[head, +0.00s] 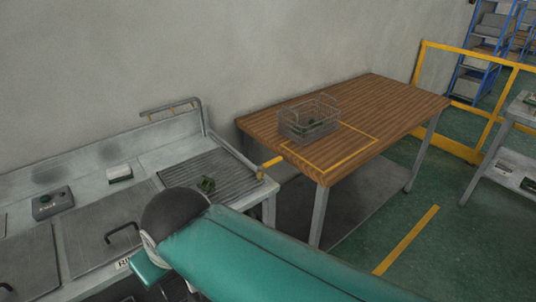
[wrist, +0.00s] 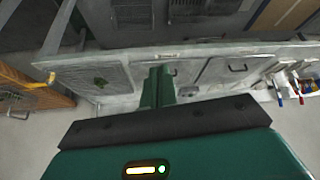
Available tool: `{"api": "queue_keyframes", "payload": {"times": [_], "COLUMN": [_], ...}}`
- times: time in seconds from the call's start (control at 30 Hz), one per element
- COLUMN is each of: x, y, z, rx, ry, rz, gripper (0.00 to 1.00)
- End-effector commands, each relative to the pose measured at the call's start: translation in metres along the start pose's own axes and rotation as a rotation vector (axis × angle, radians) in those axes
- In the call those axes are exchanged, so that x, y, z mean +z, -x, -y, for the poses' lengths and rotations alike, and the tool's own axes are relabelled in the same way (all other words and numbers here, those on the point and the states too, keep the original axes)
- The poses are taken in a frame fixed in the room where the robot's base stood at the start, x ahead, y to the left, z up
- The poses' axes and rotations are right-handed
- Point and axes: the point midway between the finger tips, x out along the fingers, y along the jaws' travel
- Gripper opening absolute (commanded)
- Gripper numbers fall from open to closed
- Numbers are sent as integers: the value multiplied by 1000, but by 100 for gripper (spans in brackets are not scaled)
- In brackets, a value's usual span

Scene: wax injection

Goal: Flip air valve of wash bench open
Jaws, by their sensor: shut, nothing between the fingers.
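The wash bench (head: 95,190) is a grey metal bench along the wall, with a ribbed drain board and lids with dark handles. A small yellow lever (head: 270,163), which looks like the air valve, sticks out at the bench's right end.
A wooden table (head: 350,110) with a wire basket (head: 309,120) stands close to the bench's right end, leaving a narrow gap. A green part (head: 206,184) lies on the drain board. Red and blue handled items (wrist: 288,88) show at the right of the wrist view.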

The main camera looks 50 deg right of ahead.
Motion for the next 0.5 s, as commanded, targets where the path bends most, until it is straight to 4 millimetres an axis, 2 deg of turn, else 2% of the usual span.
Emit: {"api": "queue_keyframes", "payload": {"times": [0.17,0.27,0.37,0.5], "x": [0,-7,-26,-74], "y": [0,1,2,2], "z": [0,-3,-13,-39], "rx": [0,5,20,50], "ry": [0,-2,-12,-25], "rz": [0,3,14,40], "gripper": [0,0,0,0]}}
